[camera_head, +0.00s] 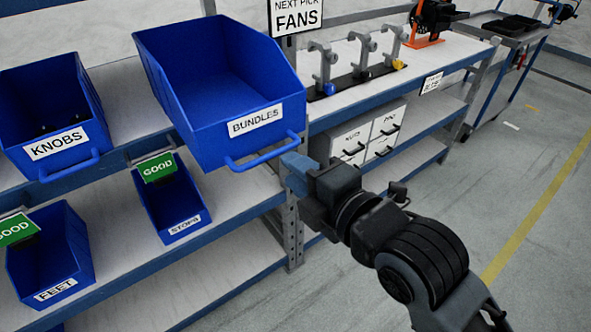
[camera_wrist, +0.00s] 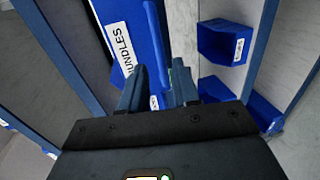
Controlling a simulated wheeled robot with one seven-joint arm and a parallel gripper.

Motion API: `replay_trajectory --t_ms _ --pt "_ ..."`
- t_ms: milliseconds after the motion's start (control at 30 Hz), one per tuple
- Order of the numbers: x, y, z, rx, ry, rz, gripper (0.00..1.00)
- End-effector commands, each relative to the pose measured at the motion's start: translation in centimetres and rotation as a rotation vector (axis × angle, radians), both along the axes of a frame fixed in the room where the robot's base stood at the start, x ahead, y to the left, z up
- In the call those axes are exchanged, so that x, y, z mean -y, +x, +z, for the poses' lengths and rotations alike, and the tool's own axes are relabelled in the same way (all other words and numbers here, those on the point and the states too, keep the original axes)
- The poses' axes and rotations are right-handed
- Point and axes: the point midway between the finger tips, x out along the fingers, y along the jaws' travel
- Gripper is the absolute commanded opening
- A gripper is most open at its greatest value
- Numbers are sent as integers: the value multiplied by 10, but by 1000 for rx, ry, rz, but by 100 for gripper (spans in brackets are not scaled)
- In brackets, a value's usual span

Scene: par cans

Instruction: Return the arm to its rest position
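My gripper (camera_head: 297,168) is at the shelf's front, just below the right end of the handle on the blue BUNDLES bin (camera_head: 205,85). In the wrist view its two blue fingers (camera_wrist: 160,88) stand apart with a gap between them, and I see nothing held. The BUNDLES bin (camera_wrist: 122,45) is just beyond the fingers there; I cannot tell whether a finger touches its handle. My dark arm reaches in from the lower right of the head view.
The KNOBS bin (camera_head: 50,110) stands left on the upper shelf. The STOPS bin (camera_head: 165,200) and FEET bin (camera_head: 50,255) are below. White drawers (camera_head: 365,135) and a bench (camera_head: 345,85) with fixtures are behind. Open floor (camera_head: 520,200) lies to the right.

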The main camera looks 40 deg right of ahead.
Motion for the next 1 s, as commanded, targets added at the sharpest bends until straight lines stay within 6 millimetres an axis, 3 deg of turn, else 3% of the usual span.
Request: replay_trajectory --t_ms 333,467,567,800,1000 --pt "0 -1 -1 -1 5 -1 31" --pt "0 -14 -12 -9 70 -15 31" --pt "1 -37 -28 -18 189 -41 31" --pt "2 -113 -62 -36 577 -131 31" --pt "0 -179 -74 -47 911 -213 31"
